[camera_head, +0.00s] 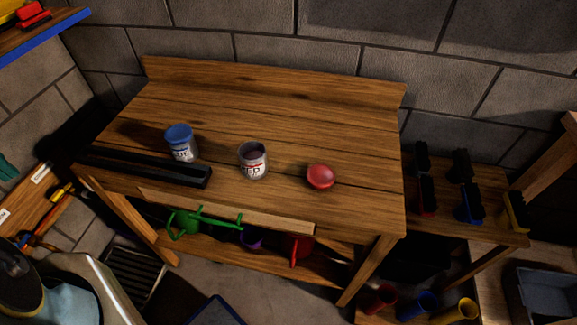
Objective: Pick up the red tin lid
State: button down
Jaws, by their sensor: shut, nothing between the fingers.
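The red tin lid (320,177) lies on the wooden workbench (345,125), right of the middle and towards the front edge. It is round and glossy, and nothing touches it. An open tin (252,165) with a partly legible label stands upright to its left, dark inside. A blue-lidded tin (181,143) stands farther left. My gripper is not in view.
A long black bar-like object (150,167) lies along the bench's front left. A lower side table (445,215) with coloured-handled brushes stands right. The bench's back is clear.

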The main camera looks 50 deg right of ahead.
aim_at(319, 176)
jog(key=i+j+z, duration=0.15)
jog(key=z, duration=1.05)
